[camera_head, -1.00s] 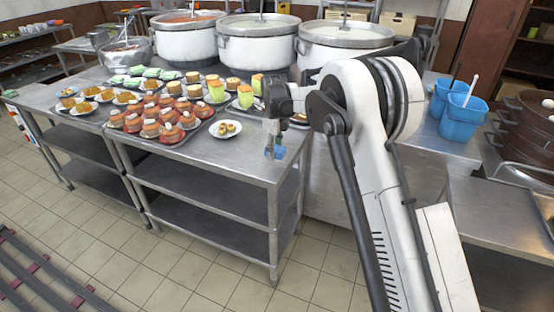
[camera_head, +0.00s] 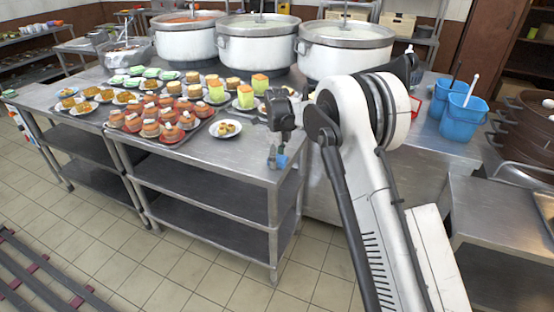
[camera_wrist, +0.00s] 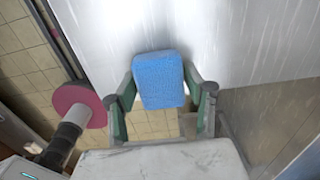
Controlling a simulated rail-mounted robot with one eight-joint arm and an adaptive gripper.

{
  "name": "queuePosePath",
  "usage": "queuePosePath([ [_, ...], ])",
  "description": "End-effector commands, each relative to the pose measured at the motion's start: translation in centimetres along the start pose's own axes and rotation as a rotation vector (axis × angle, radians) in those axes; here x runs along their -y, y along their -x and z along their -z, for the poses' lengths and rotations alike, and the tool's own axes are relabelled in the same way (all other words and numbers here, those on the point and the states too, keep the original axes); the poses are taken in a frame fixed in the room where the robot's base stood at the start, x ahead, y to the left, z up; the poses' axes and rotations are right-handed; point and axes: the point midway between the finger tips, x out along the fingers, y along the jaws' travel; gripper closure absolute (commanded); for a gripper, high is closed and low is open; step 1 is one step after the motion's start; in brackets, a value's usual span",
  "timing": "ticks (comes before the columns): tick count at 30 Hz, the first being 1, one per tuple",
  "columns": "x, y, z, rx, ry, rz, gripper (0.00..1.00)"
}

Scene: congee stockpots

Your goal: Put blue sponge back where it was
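The blue sponge (camera_head: 282,161) is at the tip of my gripper (camera_head: 276,157), by the near right corner of the steel table (camera_head: 235,165). In the wrist view the sponge (camera_wrist: 159,79) sits between the two fingers of my gripper (camera_wrist: 162,85). The fingertips press on its left and right sides, so the gripper is shut on it. Steel surface shows behind the sponge and floor tiles show below it. I cannot tell whether its underside touches the table.
Large stockpots (camera_head: 258,47) stand behind. Blue buckets (camera_head: 462,115) stand on the right counter. The table's near right corner is bare.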

Motion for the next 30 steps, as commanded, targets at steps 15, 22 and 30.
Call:
queuePosePath([
  [15,0.0,1.0,0.0,0.000,0.000,0.000,0.38],
  [22,0.0,5.2,0.0,0.000,0.000,0.000,0.38],
  [30,0.0,10.1,0.0,0.000,0.000,0.000,0.38],
])
